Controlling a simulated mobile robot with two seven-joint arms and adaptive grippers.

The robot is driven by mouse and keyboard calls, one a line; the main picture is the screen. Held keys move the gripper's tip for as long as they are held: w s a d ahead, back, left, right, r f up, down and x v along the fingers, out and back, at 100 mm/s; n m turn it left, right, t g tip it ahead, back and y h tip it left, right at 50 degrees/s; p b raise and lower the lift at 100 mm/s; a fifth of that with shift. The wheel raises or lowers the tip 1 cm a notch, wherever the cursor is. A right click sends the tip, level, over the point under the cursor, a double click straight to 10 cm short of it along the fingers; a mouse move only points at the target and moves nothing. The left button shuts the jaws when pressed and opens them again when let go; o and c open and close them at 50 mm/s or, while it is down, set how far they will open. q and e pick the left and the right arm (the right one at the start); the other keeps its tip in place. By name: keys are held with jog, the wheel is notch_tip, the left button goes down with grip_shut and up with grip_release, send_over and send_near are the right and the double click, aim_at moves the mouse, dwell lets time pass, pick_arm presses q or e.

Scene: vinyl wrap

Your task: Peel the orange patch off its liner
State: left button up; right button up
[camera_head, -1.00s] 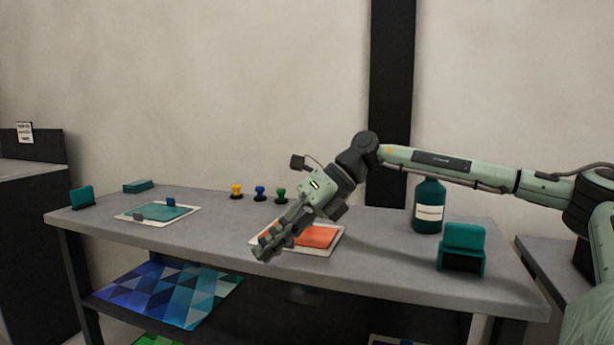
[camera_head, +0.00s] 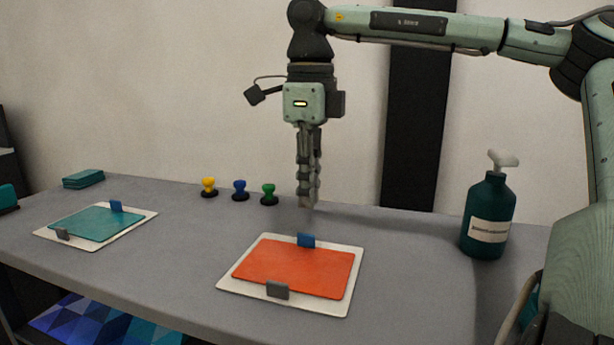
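The orange patch (camera_head: 296,266) lies flat on its white liner (camera_head: 341,306) on the grey table. A blue tab (camera_head: 306,240) stands at the patch's back edge and a grey tab (camera_head: 277,290) at its front edge. My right gripper (camera_head: 308,204) points straight down and appears beyond the patch's back edge in the picture, apart from it. Its fingers are seen nearly edge-on and overlap, so their opening is unclear. Nothing shows in its grip. My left gripper is out of view.
A teal patch (camera_head: 97,224) on another white liner lies at the left. Yellow (camera_head: 209,186), blue (camera_head: 240,189) and green (camera_head: 269,193) knobs stand near the table's back edge. A teal pump bottle (camera_head: 488,214) stands at the right. Table around the orange patch's liner is clear.

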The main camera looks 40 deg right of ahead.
aim_at(310, 235)
jog(key=shift+d+f, duration=0.1)
jog(key=shift+d, duration=0.05)
notch_tip(310, 235, down, 6)
jog(key=shift+s+r, duration=0.1)
jog(key=shift+f, duration=0.65)
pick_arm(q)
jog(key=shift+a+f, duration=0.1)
pick_arm(e)
jog(key=shift+f, duration=0.15)
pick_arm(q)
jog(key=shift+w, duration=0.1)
pick_arm(e)
jog(key=shift+c, duration=0.2)
